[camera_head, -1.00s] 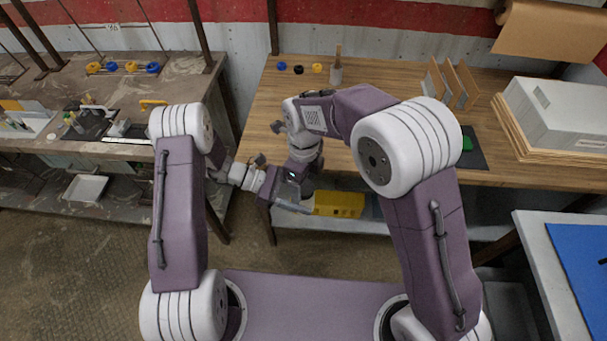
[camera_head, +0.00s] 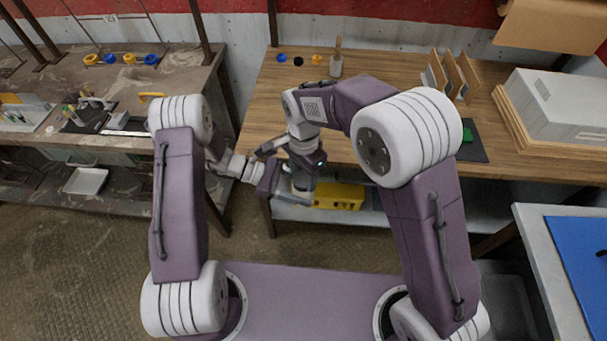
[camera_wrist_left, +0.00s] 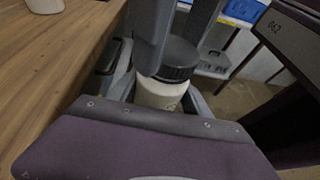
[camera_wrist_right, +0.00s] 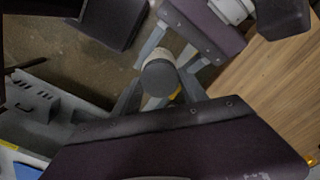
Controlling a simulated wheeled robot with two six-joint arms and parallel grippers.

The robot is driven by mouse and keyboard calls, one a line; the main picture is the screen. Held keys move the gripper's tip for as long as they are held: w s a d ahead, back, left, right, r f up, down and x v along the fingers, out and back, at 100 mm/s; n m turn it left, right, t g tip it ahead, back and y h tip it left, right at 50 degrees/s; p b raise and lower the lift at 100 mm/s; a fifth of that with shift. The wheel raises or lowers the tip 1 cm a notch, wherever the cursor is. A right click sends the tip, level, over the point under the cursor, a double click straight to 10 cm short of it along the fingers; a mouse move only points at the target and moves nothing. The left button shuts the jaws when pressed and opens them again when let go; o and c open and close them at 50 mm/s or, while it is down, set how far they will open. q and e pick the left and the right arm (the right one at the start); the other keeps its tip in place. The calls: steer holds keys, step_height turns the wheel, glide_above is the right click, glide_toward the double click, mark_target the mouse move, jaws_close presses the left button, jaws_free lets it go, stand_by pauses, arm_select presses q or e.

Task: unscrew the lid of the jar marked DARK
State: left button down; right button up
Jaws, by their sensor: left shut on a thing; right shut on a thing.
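In the left wrist view a white jar (camera_wrist_left: 157,94) with a black ribbed lid (camera_wrist_left: 178,58) is upright between the grey fingers of my left gripper (camera_wrist_left: 160,97), which is shut on its body. My right gripper (camera_wrist_left: 180,45) comes down from above with its fingers on either side of the lid, shut on it. In the right wrist view the round dark lid top (camera_wrist_right: 159,78) sits between those fingers. Any marking on the jar is not readable. In the head view my arms mostly hide the jar, and the grippers meet in front of the wooden table's front edge.
The wooden table (camera_head: 390,80) holds small blue, black and yellow round pieces (camera_head: 298,61), a holder (camera_head: 336,66), upright boards (camera_head: 448,75) and a pale box (camera_head: 560,105). A yellow bin (camera_head: 339,196) stands on the shelf below. A cluttered bench (camera_head: 180,75) stands at the left.

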steer(key=n, duration=0.6)
steer(key=shift+n, duration=0.4)
steer(key=n, duration=0.9)
steer(key=shift+n, duration=0.3)
steer(key=n, duration=0.3)
steer(key=shift+n, duration=0.3)
steer(key=n, duration=0.9)
steer(key=shift+r+n, duration=0.1)
steer(key=shift+n, duration=0.3)
steer(key=n, duration=0.5)
steer(key=shift+n, duration=0.4)
steer(key=n, duration=0.5)
